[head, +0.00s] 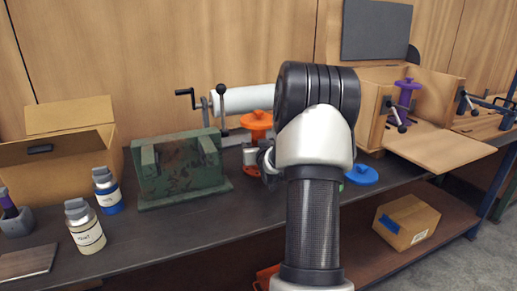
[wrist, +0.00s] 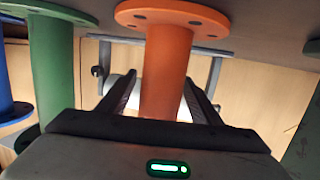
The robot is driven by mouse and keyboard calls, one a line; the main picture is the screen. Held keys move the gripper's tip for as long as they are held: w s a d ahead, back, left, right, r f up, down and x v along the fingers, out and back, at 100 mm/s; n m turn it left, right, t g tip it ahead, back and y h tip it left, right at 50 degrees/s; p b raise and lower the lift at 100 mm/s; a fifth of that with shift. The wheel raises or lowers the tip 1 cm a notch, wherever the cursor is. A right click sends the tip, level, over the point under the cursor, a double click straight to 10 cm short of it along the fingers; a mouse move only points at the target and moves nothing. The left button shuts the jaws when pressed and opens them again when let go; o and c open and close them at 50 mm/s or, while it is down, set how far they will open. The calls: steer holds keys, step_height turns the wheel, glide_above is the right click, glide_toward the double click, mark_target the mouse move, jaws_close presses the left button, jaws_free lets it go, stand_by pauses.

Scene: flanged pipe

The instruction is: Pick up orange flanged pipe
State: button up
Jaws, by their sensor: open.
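The orange flanged pipe (head: 257,121) stands upright on the workbench, just left of my arm in the head view. Its upper flange and part of its base flange show there; its middle is partly hidden. In the wrist view, which looks inverted, the orange pipe's shaft (wrist: 166,70) lies between the two fingers of my gripper (wrist: 160,92). The fingers are apart, one on each side of the shaft, with a visible gap on the left. I cannot tell how close the right finger is. My arm hides most of the gripper in the head view.
A green flanged pipe (wrist: 52,70) stands beside the gripper, with a blue one (head: 362,175) beyond it. A green metal block (head: 180,170) stands left of the orange pipe. A white roller (head: 243,99) with a crank is behind. An open wooden box (head: 372,100) stands right.

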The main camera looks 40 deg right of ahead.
steer(key=shift+w, duration=0.2)
steer(key=c, duration=1.4)
steer(key=shift+r, duration=0.15)
jaws_close()
